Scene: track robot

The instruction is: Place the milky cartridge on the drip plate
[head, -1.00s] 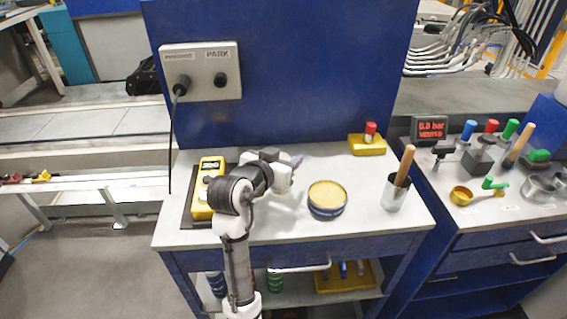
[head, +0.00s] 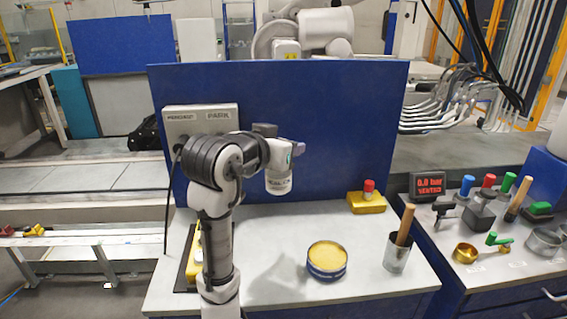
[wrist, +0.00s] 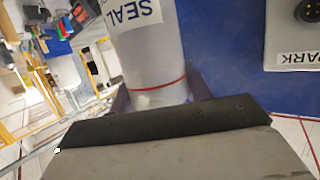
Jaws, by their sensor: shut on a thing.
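The milky cartridge (wrist: 152,55) is a pale cylinder with a SEAL label and a thin red ring, in the wrist view. My gripper (wrist: 160,95) is shut on it, with a purple finger on each side. In the head view my gripper (head: 298,149) is raised in front of the blue back panel, above the bench. No part is clearly marked as the drip plate. A dark tray edge (head: 187,270) shows at the bench's left, mostly behind my arm.
A round tin with a yellow top (head: 327,258) stands mid-bench. A metal cup (head: 397,255) holding a wooden handle is right of it. A yellow block with a red knob (head: 367,200) sits at the back. The PARK box (head: 205,118) is on the blue panel (head: 350,130).

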